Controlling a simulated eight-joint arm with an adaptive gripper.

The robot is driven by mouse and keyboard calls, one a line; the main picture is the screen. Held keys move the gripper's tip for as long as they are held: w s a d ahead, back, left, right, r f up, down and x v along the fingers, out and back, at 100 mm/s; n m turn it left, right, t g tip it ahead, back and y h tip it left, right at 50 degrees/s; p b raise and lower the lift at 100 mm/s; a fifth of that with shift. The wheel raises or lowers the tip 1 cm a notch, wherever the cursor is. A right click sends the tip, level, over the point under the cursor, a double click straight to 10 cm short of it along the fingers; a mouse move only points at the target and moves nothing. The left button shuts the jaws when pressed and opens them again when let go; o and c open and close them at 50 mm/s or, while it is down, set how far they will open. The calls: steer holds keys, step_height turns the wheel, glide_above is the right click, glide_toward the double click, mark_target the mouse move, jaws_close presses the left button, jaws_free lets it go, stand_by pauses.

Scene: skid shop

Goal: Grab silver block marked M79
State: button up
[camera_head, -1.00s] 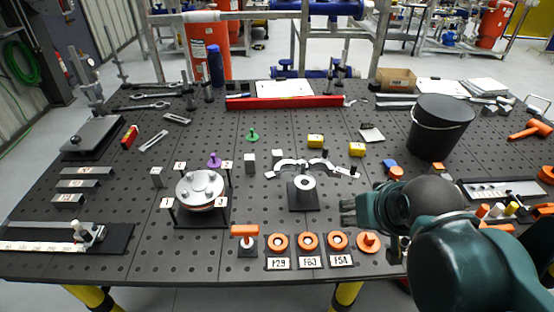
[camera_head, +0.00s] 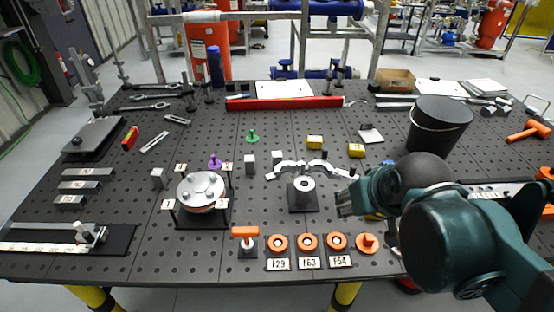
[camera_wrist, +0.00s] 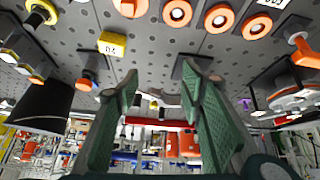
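Small upright silver blocks stand on the table in the head view: one (camera_head: 158,178) left of the round flanged fixture, one (camera_head: 250,162) right of the purple knob, and one (camera_head: 277,156) behind the curved silver clamps. No M79 mark is readable on any of them. My gripper (camera_head: 343,203) is right of the grey cylinder on its black base, low over the table and apart from these blocks. In the wrist view my gripper (camera_wrist: 160,85) has its two green fingers spread with nothing held between them.
A grey cylinder on a black base (camera_head: 304,193) is just left of my gripper. Orange rings (camera_head: 308,241) line the front edge. Yellow blocks (camera_head: 356,150) and a black bucket (camera_head: 440,125) stand behind. The flanged fixture (camera_head: 201,188) is further left.

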steer(key=w+a+r+n+g+p, duration=0.1)
steer(key=w+a+r+n+p, duration=0.3)
steer(key=w, duration=0.4)
steer(key=n+g+p, duration=0.5)
steer(key=n+p, duration=0.8)
glide_above(277, 154)
steer(key=d, duration=0.1)
steer(key=f, duration=0.7)
steer(key=shift+s+f, duration=0.3)
steer(key=shift+s, duration=0.05)
steer(key=shift+w+a+f+n+g, duration=0.15)
steer(key=shift+w+a+f+n, duration=0.1)
steer(key=shift+f, duration=0.15)
steer(key=shift+w+a+f+n+g, duration=0.1)
steer(key=shift+a+f+n+g, duration=0.1)
steer(key=shift+f, duration=0.15)
steer(key=shift+f, duration=1.35)
